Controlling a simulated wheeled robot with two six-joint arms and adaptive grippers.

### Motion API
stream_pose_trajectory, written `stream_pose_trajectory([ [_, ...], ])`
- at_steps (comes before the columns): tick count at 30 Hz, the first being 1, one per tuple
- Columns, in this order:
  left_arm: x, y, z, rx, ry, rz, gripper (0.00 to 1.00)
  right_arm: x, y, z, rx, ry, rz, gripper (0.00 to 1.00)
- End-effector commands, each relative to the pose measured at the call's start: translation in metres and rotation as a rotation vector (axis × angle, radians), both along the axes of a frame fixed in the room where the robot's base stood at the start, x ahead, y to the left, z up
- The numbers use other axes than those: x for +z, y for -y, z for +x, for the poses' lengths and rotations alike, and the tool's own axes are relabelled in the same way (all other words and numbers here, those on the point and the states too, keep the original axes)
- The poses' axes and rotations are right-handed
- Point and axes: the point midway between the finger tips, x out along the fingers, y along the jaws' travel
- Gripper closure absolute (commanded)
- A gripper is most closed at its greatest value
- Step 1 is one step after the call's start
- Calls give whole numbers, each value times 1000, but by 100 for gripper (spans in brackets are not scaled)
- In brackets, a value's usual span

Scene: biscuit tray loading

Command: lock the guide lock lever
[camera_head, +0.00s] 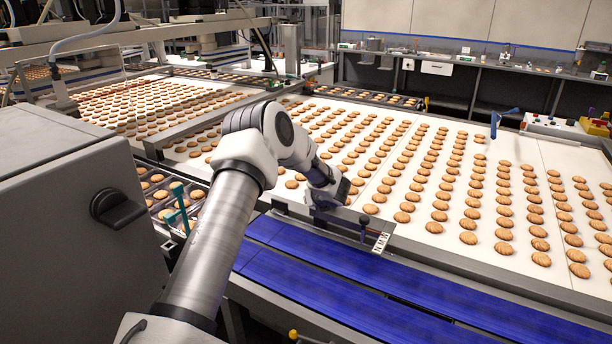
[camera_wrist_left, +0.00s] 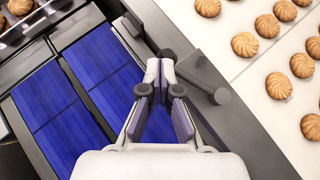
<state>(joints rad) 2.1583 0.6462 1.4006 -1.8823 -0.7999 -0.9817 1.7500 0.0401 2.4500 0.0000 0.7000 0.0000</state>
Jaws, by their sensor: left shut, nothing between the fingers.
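My left arm reaches from the bottom of the head view to the near edge of the conveyor, with its gripper (camera_head: 326,198) pointing down at the guide rail. In the left wrist view, the left gripper (camera_wrist_left: 159,72) is shut with nothing held. A dark lever with a rounded end (camera_wrist_left: 219,95), which looks like the guide lock lever, lies just right of the fingertips. I cannot tell whether they touch. In the head view, a dark upright knob (camera_head: 363,226) stands on the guide rail right of the gripper. Whether the lever is locked is unclear. My right gripper is not in view.
Rows of biscuits cover the white conveyor (camera_head: 455,263) beyond the rail. Blue belts (camera_head: 330,270) run along the near side. A grey cabinet (camera_head: 60,230) stands at left, near a teal-handled lever (camera_head: 180,206). A blue lever (camera_head: 494,124) stands at the far right.

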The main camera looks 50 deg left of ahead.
Motion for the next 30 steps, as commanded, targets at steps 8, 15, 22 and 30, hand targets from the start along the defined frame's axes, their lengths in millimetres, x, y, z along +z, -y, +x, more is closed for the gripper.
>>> stream_pose_trajectory([
  [8,0,1,1,1,1,0,100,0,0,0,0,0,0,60],
  [15,12,15,-3,0,2,-2,100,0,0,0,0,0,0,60],
  [22,45,55,-15,-2,2,-1,100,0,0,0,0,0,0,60],
  [30,72,88,-26,0,1,0,100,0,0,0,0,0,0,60],
])
